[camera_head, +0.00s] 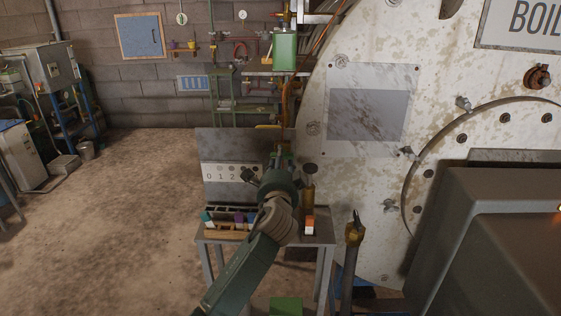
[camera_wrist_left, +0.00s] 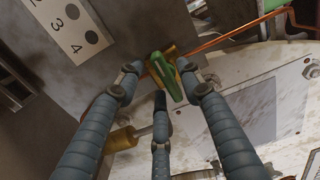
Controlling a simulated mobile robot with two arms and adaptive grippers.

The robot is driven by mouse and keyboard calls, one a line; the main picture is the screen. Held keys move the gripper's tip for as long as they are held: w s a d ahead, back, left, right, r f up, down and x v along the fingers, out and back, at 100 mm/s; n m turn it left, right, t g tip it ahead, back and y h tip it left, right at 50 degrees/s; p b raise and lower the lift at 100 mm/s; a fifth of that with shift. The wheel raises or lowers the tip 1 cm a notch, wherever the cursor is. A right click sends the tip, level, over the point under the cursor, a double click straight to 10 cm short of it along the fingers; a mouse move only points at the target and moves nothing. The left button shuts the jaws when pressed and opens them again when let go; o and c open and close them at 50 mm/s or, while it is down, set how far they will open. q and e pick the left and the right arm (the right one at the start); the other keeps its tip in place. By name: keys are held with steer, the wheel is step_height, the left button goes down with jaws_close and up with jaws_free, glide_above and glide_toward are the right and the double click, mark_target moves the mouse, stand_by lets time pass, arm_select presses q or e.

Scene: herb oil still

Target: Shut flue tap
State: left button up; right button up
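A green tap handle (camera_wrist_left: 166,77) with a brass-coloured part shows in the left wrist view, near an orange-brown pipe (camera_wrist_left: 240,27). I take it to be the flue tap; no label confirms it. My left gripper (camera_wrist_left: 158,75) has its fingers spread, with the green handle between and just beyond the tips. I cannot tell whether the right-hand finger touches it. In the head view my left gripper (camera_head: 281,160) reaches over the small bench in front of a numbered panel (camera_head: 230,172), and my arm hides most of the tap. My right gripper is not in view.
The bench (camera_head: 318,238) holds small coloured items below my arm. The large white boiler (camera_head: 360,185) stands close on the right. A dark grey housing (camera_head: 490,240) fills the lower right. The floor on the left is clear.

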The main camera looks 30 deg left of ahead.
arm_select(q)
steer(key=shift+r, duration=0.1)
steer(key=v, duration=1.2)
